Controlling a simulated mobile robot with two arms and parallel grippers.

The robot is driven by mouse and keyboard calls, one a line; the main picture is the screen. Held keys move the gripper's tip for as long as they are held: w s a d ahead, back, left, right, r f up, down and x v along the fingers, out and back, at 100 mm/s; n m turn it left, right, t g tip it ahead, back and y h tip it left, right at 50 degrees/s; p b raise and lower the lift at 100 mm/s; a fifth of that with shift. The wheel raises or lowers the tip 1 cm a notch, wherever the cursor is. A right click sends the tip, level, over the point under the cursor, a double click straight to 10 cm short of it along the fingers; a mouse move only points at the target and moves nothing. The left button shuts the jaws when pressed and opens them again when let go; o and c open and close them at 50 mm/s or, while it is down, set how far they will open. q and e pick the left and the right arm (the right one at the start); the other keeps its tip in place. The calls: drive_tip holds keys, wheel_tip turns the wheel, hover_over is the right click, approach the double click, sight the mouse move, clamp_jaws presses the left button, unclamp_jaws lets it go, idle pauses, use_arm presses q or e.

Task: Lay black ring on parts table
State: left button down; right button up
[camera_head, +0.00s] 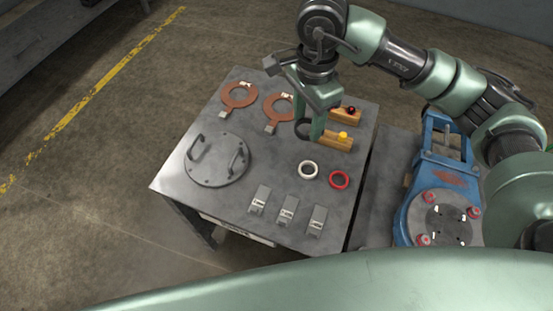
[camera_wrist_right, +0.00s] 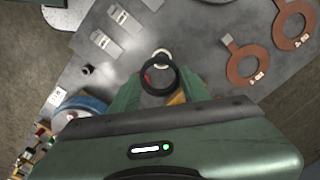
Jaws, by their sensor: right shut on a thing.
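The black ring (camera_wrist_right: 174,76) is held between the fingers of my right gripper (camera_wrist_right: 158,88) in the right wrist view. In the head view the right gripper (camera_head: 314,128) points down over the far right part of the parts table (camera_head: 230,219), and the black ring (camera_head: 298,129) shows partly beside its finger. The ring appears to be above the tabletop; the exact gap is hard to tell. A white ring (camera_head: 308,162) and a red ring (camera_head: 339,172) lie on the table, nearer than the gripper. My left gripper is not in view.
Two copper ring gaskets (camera_head: 238,88) lie at the far left. A round grey cover with handles (camera_head: 217,176) is at the left. Several grey blocks (camera_head: 288,208) stand in front. Wooden blocks (camera_head: 336,143) are beside the gripper. A blue machine (camera_head: 438,190) stands right.

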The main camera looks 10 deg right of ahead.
drive_tip(key=w+a+m, duration=0.3)
drive_tip(key=w+m, duration=0.2)
drive_tip(key=m, duration=0.7)
drive_tip(key=m+p, duration=0.1)
drive_tip(key=m, duration=0.5)
hover_over(278, 161)
wheel_tip(278, 161, down, 16)
drive_tip(key=shift+r, duration=0.25)
drive_tip(key=shift+f, duration=2.4)
drive_tip(key=shift+f, duration=0.1)
drive_tip(key=shift+f, duration=0.15)
drive_tip(key=o, duration=1.4)
drive_tip(key=shift+r, duration=0.2)
